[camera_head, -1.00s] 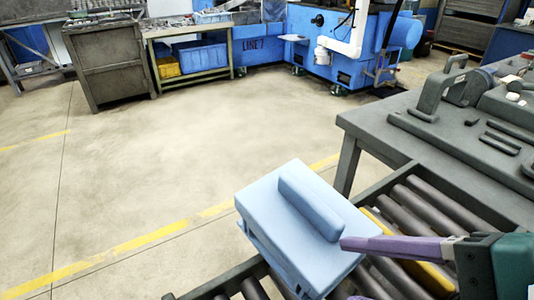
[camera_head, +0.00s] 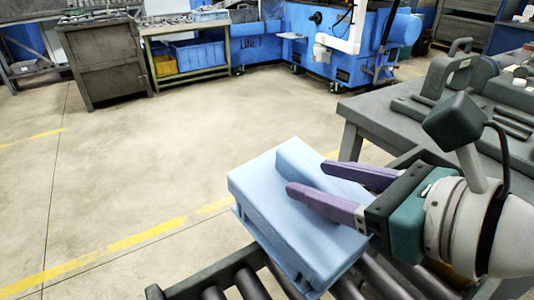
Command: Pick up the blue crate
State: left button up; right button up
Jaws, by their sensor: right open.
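The light blue crate (camera_head: 262,190) sits on the roller conveyor (camera_head: 245,284) in the lower middle of the head view. It has a flat top with a raised long block on it. The fingers reach over the crate's top, near the raised block. I cannot tell whether they touch it. The fingers and the gripper body hide part of the crate's right side. My left gripper is not in view.
A grey workbench (camera_head: 369,116) with metal parts stands at the right, close to my right arm. At the back are a shelf table (camera_head: 193,74) with blue and yellow bins and a blue machine (camera_head: 303,50). The floor at left is clear.

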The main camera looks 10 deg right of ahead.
jog(key=x, duration=0.3)
jog(key=shift+w+b, duration=0.3)
jog(key=shift+c, duration=0.2)
grip_shut()
jog(key=shift+r, duration=0.1)
dwell(0.9)
